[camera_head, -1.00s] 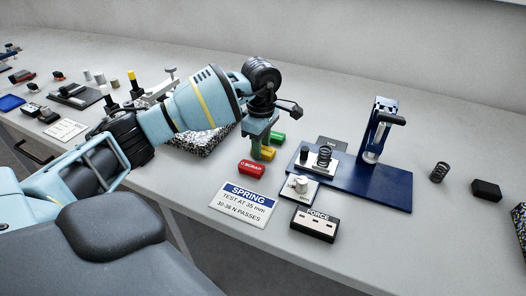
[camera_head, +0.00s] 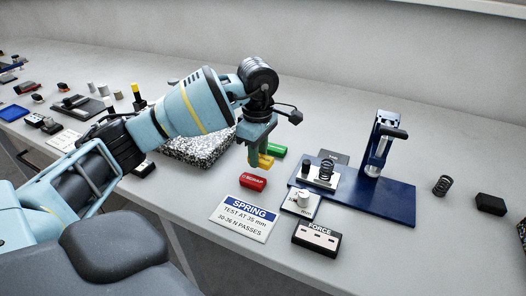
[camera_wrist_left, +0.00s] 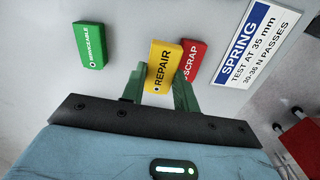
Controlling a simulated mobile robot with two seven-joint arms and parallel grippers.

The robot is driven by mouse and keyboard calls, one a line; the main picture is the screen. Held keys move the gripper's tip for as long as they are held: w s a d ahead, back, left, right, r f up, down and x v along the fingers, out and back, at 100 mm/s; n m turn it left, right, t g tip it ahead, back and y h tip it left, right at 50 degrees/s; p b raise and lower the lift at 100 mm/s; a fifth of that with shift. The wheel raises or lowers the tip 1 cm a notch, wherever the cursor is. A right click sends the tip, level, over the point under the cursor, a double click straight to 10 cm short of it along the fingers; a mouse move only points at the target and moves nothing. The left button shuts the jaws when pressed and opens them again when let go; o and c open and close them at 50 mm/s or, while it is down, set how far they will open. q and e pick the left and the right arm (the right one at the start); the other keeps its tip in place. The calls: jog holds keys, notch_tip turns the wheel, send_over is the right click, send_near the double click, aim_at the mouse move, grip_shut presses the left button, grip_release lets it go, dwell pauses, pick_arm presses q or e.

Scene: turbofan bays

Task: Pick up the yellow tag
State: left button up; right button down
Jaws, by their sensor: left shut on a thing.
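The yellow tag (camera_head: 266,161) is marked REPAIR in the left wrist view (camera_wrist_left: 163,66). My left gripper (camera_head: 259,156) points down at it, with its green fingers (camera_wrist_left: 162,92) shut on the tag's sides. The fingers partly hide the tag in the head view. Any gap between tag and bench is too small to tell. The red SCRAP tag (camera_head: 253,182) lies close in front of it, and the green tag (camera_head: 277,150), marked SERVICEABLE, lies behind. My right gripper is not in view.
A blue test stand (camera_head: 385,195) with a spring stands to the right. A SPRING sign (camera_head: 243,220) and a FORCE display (camera_head: 317,238) lie in front. A speckled block (camera_head: 198,148) is behind the arm.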

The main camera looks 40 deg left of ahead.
pick_arm(q)
jog(key=s+d, duration=0.1)
jog(key=s, duration=0.3)
jog(key=s+d, duration=0.1)
jog(key=s, duration=0.2)
jog(key=s+d+r, duration=0.1)
jog(key=s, duration=0.3)
jog(key=shift+s+b, duration=0.3)
jog(key=shift+b, duration=0.1)
jog(key=shift+s+d+r, duration=0.1)
jog(key=shift+s+d, duration=0.1)
jog(key=shift+s, duration=0.4)
jog(key=shift+s, duration=0.1)
